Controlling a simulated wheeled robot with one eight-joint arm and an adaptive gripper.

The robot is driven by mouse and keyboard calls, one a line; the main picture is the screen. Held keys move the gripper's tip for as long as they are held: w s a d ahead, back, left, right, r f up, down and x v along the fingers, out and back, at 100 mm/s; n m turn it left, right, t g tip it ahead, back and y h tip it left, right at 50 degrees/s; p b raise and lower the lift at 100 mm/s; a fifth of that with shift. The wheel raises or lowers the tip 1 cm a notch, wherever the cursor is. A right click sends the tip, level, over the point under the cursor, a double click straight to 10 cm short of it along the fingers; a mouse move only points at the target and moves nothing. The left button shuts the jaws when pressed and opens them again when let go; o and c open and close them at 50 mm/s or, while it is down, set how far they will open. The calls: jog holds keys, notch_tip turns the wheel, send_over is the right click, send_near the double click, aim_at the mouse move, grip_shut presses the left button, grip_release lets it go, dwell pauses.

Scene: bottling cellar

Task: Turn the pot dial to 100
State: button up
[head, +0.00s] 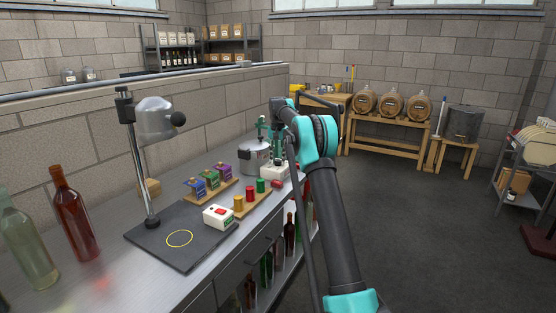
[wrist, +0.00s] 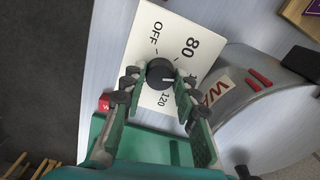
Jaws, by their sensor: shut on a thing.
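The pot dial (wrist: 159,72) is a round black knob on a white plate (wrist: 150,24) marked OFF, 80 and 120. Another label beginning with 1, between 80 and 120, is partly hidden by a finger. The dial's white mark points right and slightly down, roughly towards that label. My gripper (wrist: 158,80) is shut on the dial, a finger on either side. In the head view my gripper (head: 275,151) is over the white control box (head: 275,174), beside the grey pot (head: 253,157). The pot also shows in the wrist view (wrist: 262,118).
A wooden rack with coloured cylinders (head: 238,203), a tray of coloured blocks (head: 208,197) and a white box with a red button (head: 218,216) are nearer on the bench. Bottles (head: 73,215) and a lamp stand (head: 140,170) are at left.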

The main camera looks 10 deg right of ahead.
jog(key=shift+m, duration=1.6)
grip_shut()
jog(key=o, duration=1.1)
grip_release()
jog(key=shift+o, duration=0.2)
jog(key=shift+r, duration=0.1)
notch_tip(320, 180, up, 12)
